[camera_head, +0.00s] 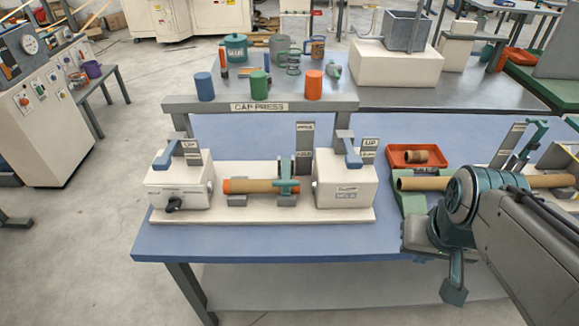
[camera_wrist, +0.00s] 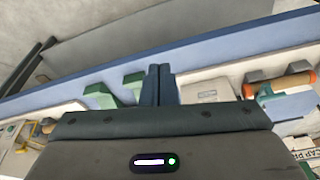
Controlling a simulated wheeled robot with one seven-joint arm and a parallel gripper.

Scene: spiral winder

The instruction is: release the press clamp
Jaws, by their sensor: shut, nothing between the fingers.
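The cap press stands on the blue table. It has two white end blocks, left (camera_head: 180,183) and right (camera_head: 345,182), each with a blue lever beside an "UP" label. A brown tube (camera_head: 250,186) with an orange left end lies between them in grey rests. A teal clamp (camera_head: 288,187) sits across the tube near its right end, by an upright grey labelled plate (camera_head: 304,145). My gripper (camera_head: 454,283) is at the right front, well apart from the press, pointing down. In the wrist view its fingers (camera_wrist: 160,84) are together and empty. The tube also shows there (camera_wrist: 288,83).
A second long tube (camera_head: 425,184) rests on green supports behind my gripper, partly hidden by my arm. An orange tray (camera_head: 415,156) with a short brown piece is behind it. The "CAP PRESS" beam (camera_head: 258,105) carries coloured caps above the press. The table's front strip is clear.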

